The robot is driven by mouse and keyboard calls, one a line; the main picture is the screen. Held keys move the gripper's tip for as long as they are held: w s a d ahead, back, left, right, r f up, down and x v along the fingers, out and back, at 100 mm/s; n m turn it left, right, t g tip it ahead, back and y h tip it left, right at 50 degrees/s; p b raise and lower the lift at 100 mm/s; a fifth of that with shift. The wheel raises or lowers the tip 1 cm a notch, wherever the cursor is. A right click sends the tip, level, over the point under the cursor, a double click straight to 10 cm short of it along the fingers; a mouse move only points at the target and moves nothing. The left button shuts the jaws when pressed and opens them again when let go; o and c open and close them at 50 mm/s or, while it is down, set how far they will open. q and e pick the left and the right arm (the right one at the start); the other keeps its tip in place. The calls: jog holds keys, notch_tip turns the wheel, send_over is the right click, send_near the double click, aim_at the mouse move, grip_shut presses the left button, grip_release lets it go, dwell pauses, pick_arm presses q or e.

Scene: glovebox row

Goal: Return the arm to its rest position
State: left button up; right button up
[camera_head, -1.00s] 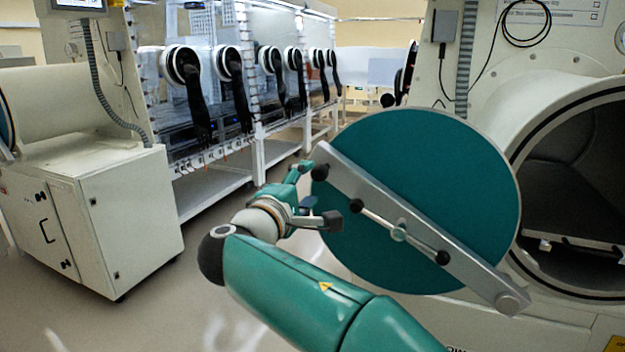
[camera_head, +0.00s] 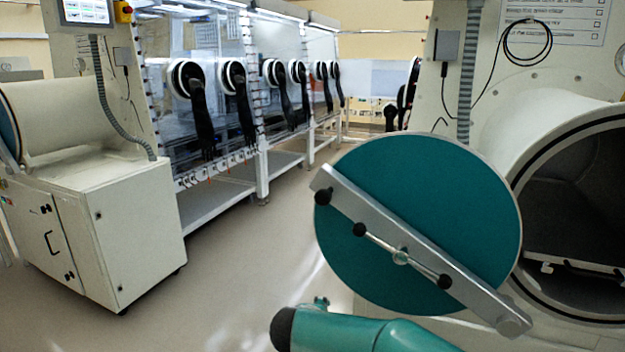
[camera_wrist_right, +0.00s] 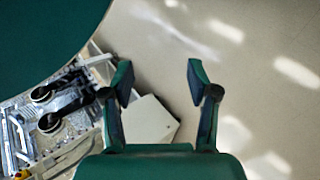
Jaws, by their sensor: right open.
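My right arm (camera_head: 365,332) shows at the bottom of the head view, below the round teal door (camera_head: 440,190). Its gripper is almost wholly out of the head view. In the right wrist view my right gripper (camera_wrist_right: 160,80) is open and empty, with its two fingers apart over the floor. The teal door also fills the upper left of the right wrist view (camera_wrist_right: 45,30), apart from the fingers. The door stands swung open on its slanted metal bar (camera_head: 425,250), beside the round chamber opening (camera_head: 575,200). My left gripper is in neither view.
A row of gloveboxes with black gloves (camera_head: 240,90) runs along the back left. A white cabinet (camera_head: 110,235) stands at the left. The floor (camera_head: 240,270) between the cabinet and the door is clear. A cable conduit (camera_head: 467,70) hangs above the door.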

jog(key=s+d+f+m+g+y+p, duration=0.2)
jog(key=s+f+m+g, duration=0.15)
jog(key=s+f, duration=0.6)
jog(key=s+d+f+m+g+y+p, duration=0.2)
jog(key=s+f+g+y, duration=0.15)
jog(key=s+f, duration=0.55)
jog(key=s+d+f+m+g+p, duration=0.1)
jog(key=s+d+f+m+p, duration=0.1)
jog(key=s+m, duration=0.4)
jog(key=s+d+f+m+y+p, duration=0.1)
jog(key=s+d+m, duration=0.3)
jog(key=s, duration=0.6)
jog(key=f+m, duration=0.1)
jog(key=m, duration=0.1)
jog(key=shift+d+f+m+g+p, duration=0.25)
jog(key=shift+f+m+g+p, duration=0.1)
jog(key=shift+g+p, duration=0.05)
